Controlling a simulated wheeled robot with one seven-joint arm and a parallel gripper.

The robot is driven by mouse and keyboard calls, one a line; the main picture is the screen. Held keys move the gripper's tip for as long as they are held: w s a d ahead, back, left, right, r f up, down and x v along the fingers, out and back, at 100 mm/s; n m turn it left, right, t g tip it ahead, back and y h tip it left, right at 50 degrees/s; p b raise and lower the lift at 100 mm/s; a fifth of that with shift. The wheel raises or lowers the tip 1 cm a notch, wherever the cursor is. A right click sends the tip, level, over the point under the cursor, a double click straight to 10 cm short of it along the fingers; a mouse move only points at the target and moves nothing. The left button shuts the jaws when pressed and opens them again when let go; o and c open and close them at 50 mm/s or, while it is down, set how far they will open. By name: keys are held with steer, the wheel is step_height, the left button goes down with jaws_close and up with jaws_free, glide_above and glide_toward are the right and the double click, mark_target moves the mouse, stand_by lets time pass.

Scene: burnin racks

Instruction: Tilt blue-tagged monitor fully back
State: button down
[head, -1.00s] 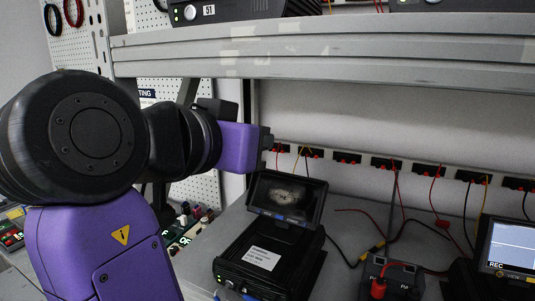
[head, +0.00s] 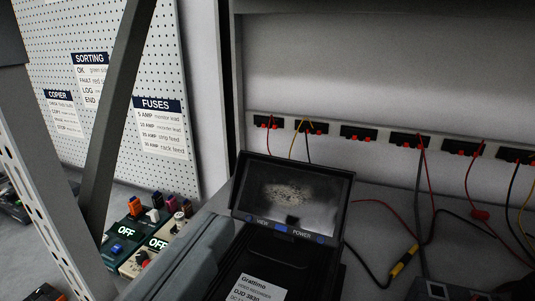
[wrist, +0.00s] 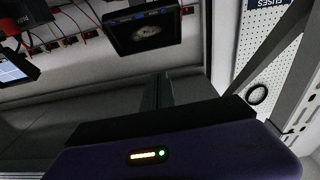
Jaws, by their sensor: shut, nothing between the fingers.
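A small black monitor (head: 290,196) with a blurry pale patch on its screen stands on a black recorder unit (head: 312,267) with a white label. Its screen leans back somewhat. In the wrist view the monitor (wrist: 143,30) appears upside down at the top. My gripper (wrist: 157,90) shows in the wrist view with its dark fingers together, empty and apart from the monitor.
A row of black terminals (head: 358,133) with red and yellow leads runs along the back wall. Cables lie on the shelf right of the monitor. Another lit screen (wrist: 14,66) shows in the wrist view.

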steer(key=d+r, duration=0.1)
steer(key=p, duration=0.3)
glide_toward(291, 161)
steer(key=w+d+r, duration=0.1)
steer(key=w+r, duration=0.2)
steer(key=r, duration=0.1)
steer(key=shift+w+d+f+m+h, duration=0.2)
steer(key=shift+w+d+f, duration=0.1)
steer(key=shift+w+f, duration=0.3)
steer(key=shift+w+d+f+m+h, duration=0.1)
steer(key=shift+w+d+f+h, duration=0.15)
steer(key=shift+w+f, duration=0.3)
steer(key=shift+w+d+f, duration=0.15)
steer(key=shift+w+f, duration=0.1)
steer(key=shift+w, duration=0.2)
steer(key=shift+w+d+f, duration=0.1)
steer(key=shift+w+d, duration=0.15)
steer(key=shift+w, duration=0.15)
steer(key=shift+f+g+y, duration=0.15)
steer(key=shift+g+y, duration=0.1)
steer(key=shift+g, duration=0.05)
steer(key=shift+w, duration=0.1)
